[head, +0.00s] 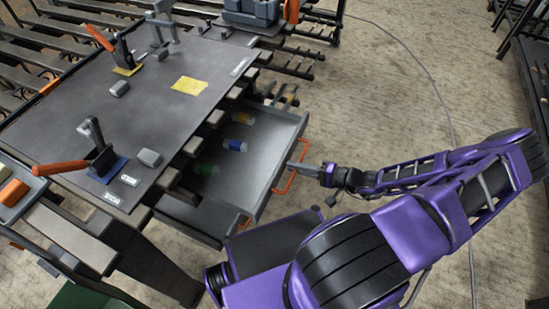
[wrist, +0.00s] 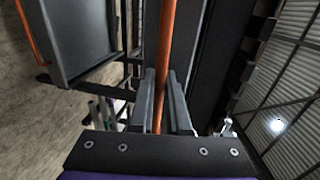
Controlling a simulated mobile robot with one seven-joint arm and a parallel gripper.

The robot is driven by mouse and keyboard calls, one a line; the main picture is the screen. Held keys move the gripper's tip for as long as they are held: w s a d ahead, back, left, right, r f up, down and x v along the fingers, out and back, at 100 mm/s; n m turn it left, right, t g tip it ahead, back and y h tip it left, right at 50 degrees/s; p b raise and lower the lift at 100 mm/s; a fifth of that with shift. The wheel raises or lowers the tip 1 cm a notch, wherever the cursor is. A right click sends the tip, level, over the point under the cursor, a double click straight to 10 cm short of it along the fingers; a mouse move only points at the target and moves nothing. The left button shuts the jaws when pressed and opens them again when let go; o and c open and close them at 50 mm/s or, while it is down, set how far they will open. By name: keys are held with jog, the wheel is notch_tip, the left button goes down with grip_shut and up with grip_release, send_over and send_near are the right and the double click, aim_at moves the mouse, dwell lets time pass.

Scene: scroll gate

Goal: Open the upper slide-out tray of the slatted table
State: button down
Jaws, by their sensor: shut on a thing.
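The upper tray (head: 262,150) of the slatted table (head: 150,90) stands well out from under the dark top in the head view, its grey inside showing. Small green, blue and yellow-capped items lie in it. Its orange handle (head: 284,182) is on the outer front edge. The fingers' exact contact is partly hidden in the head view.
A lower tray (head: 195,218) with its own orange handle (head: 243,222) sits below and to the left. Clamps with orange levers (head: 60,168) stand on the tabletop. The floor (head: 370,90) right of the table is open, crossed by a thin cable (head: 440,95).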

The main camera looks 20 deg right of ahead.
jog(key=f+v, duration=0.1)
jog(key=v, duration=0.6)
jog(key=shift+s+d+f, duration=0.25)
jog(key=shift+s+d, duration=0.05)
jog(key=c, duration=1.2)
grip_release()
jog(key=v, duration=1.7)
jog(key=shift+s+d, duration=0.1)
jog(key=shift+d, duration=0.05)
